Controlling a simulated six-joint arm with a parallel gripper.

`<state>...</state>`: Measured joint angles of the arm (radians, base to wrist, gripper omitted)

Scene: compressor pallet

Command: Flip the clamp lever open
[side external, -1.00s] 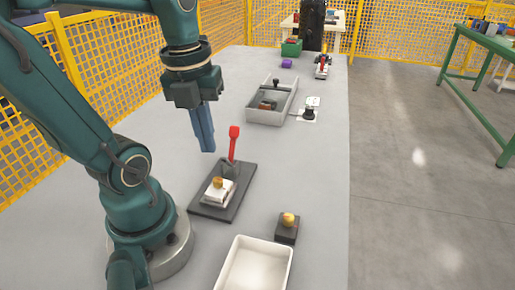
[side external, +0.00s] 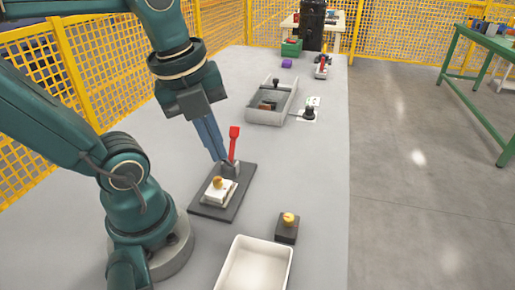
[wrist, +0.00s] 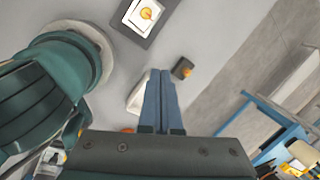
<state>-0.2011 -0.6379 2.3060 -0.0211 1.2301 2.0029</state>
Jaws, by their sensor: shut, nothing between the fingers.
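The clamp's red lever (side external: 234,142) stands upright at the back of a dark base plate (side external: 197,210) in the side view. A white block (side external: 218,194) with a brass-coloured knob (side external: 217,183) sits on that plate in front of the clamp. My gripper (side external: 220,158) is shut and empty, its blue fingers slanting down with the tips just left of the lever. I cannot tell whether they touch it. In the wrist view the shut fingers (wrist: 160,73) point up the picture, and the plate (wrist: 124,22) shows at the top edge; the lever is not clearly visible there.
A white tray (side external: 235,284) and a dark block (side external: 287,236) with a brass knob stand at the front. A grey bin (side external: 262,115) and a small black-knobbed device (side external: 310,113) stand further back. Yellow fencing (side external: 105,60) runs along the left. The table between plate and bin is clear.

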